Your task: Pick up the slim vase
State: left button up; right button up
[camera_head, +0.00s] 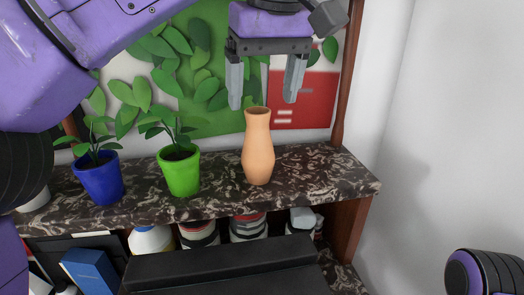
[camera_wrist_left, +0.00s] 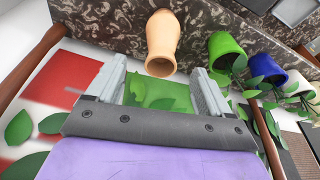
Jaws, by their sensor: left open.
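The slim vase (camera_head: 258,150) is a tan, narrow-necked vase standing upright on the dark marbled shelf top (camera_head: 325,180). My left gripper (camera_head: 265,97) points down just above the vase's mouth, with its two grey fingers apart and nothing between them. In the left wrist view the vase (camera_wrist_left: 162,38) shows beyond the fingertips of the gripper (camera_wrist_left: 162,72), roughly midway between them. The vase looks clear of both fingers. My right gripper cannot be made out; only a dark and purple part of mine shows at the lower right of the head view.
A green potted plant (camera_head: 180,172) stands left of the vase, and a blue potted plant (camera_head: 98,178) farther left. A leafy picture panel is behind. A wooden post (camera_head: 343,75) rises at right. Jars and a blue box (camera_head: 88,270) fill the lower shelf. The marbled top right of the vase is bare.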

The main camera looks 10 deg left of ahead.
aim_at(257, 129)
pick_arm(q)
jog(key=b+x, duration=0.1)
jog(key=x, duration=0.1)
jog(key=b+x, duration=0.1)
jog(key=x, duration=0.2)
jog(key=b+x, duration=0.1)
jog(key=x, duration=0.2)
jog(key=shift+w+a+f, duration=0.1)
jog(key=shift+w+a, duration=0.1)
jog(key=shift+a, duration=0.1)
jog(key=c, duration=1.2)
